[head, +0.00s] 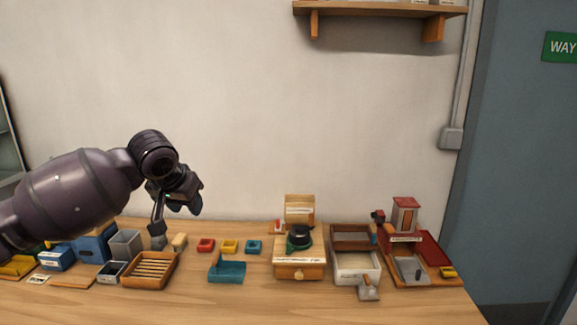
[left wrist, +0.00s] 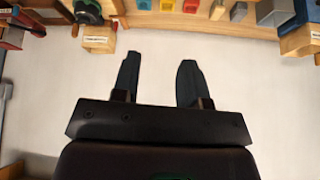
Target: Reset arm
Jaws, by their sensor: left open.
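My left arm comes in from the left in the head view, and its gripper (head: 176,200) hangs above the left part of the wooden table (head: 185,300). In the left wrist view, the two dark fingers of my left gripper (left wrist: 158,80) stand apart with nothing between them. Pale wall shows behind them. The gripper is clear of the things on the table. My right gripper is not in view.
A slatted wooden tray (head: 150,269), a teal holder (head: 227,268), a wooden box with a dark knob (head: 299,262), and a sand-coloured tray (head: 357,266) stand along the table. A wooden shelf (head: 380,10) hangs above. A blue-grey door (head: 525,150) is at right.

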